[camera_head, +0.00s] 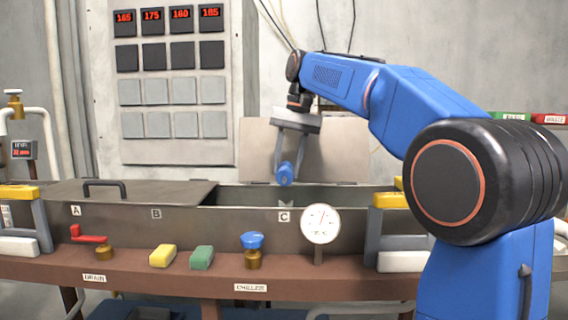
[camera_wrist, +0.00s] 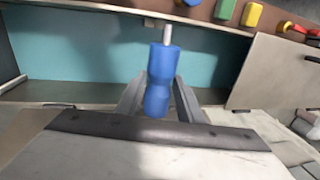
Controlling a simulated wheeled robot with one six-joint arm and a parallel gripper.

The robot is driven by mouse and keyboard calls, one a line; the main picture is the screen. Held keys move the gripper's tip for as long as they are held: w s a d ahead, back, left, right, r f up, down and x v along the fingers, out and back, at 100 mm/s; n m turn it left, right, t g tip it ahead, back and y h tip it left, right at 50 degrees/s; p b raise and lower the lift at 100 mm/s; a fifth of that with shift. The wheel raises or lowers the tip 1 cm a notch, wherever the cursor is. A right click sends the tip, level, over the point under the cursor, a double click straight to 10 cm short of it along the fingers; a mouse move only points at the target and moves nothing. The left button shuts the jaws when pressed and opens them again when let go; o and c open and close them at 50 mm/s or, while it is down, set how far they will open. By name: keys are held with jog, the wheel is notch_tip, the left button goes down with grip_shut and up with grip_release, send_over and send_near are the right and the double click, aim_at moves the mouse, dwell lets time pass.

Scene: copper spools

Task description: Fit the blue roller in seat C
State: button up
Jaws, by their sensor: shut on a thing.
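The blue roller (camera_head: 285,174) is held in my gripper (camera_head: 287,160), above the open part of the metal trough. In the wrist view the roller (camera_wrist: 160,80) sits between the two grey fingers (camera_wrist: 158,98), with a pale shaft end sticking out at its far end. My gripper is shut on it. The seat marked C (camera_head: 284,216) is at the trough's front wall, with a small notch at the rim just above the letter. The roller hangs above the rim, apart from the notch. The far side of seat C is hidden in the head view.
A lid with a dark handle (camera_head: 105,188) covers the trough's left part, near labels A and B. A round gauge (camera_head: 320,224) stands right of C. A blue-topped valve (camera_head: 252,248), green block (camera_head: 202,257) and yellow block (camera_head: 163,256) sit on the front ledge.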

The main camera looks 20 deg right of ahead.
notch_tip(320, 180, down, 11)
dwell(1.7)
jog(key=shift+f, duration=0.35)
dwell(0.8)
jog(key=o, duration=1.3)
jog(key=shift+o, duration=0.2)
jog(key=shift+r, duration=0.1)
jog(key=s+d+r, duration=0.1)
jog(key=d+r, duration=0.2)
jog(key=r, duration=1.3)
jog(key=shift+r, duration=0.4)
jog(key=shift+d, duration=0.1)
